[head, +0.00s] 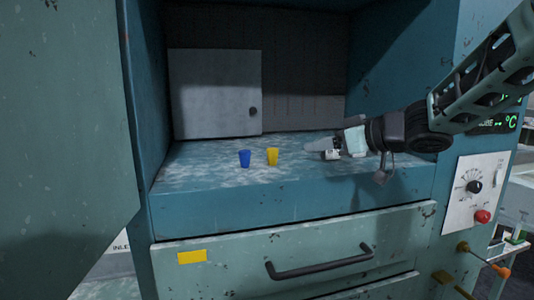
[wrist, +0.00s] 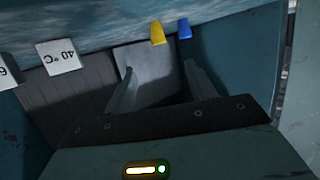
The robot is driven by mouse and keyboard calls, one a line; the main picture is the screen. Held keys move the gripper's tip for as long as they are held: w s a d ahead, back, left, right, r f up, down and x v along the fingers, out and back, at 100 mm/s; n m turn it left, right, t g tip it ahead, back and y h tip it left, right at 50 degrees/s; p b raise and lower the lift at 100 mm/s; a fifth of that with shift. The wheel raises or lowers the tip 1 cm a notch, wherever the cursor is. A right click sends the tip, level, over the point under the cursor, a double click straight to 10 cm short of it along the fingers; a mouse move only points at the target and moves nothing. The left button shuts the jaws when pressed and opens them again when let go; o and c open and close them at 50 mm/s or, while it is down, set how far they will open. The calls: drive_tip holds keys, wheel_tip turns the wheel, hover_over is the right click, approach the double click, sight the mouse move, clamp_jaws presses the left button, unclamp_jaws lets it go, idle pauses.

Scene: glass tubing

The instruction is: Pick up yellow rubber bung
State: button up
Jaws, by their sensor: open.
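The yellow rubber bung (head: 272,157) stands upright on the pale, mottled floor of the open teal cabinet, near its front edge. A blue bung (head: 244,158) stands just left of it with a small gap. My gripper (head: 318,148) is to the right of the yellow bung, apart from it. In the wrist view, my gripper's two fingers (wrist: 159,68) are spread with nothing between them. The yellow bung (wrist: 157,34) shows beyond the fingertips there, with the blue bung (wrist: 184,29) to its right.
A grey panel with a knob (head: 215,93) stands at the back of the cabinet. Side walls bound the space. A drawer with a dark handle (head: 320,262) lies below. The floor left of the blue bung is clear.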

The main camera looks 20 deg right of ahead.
drive_tip(key=p, duration=0.1)
approach(277, 152)
drive_tip(key=x, duration=0.4)
drive_tip(key=shift+a+r, duration=0.1)
drive_tip(key=shift+r, duration=0.05)
drive_tip(key=shift+p+x, duration=1.1)
drive_tip(key=shift+x, duration=1.6)
drive_tip(key=c, duration=1)
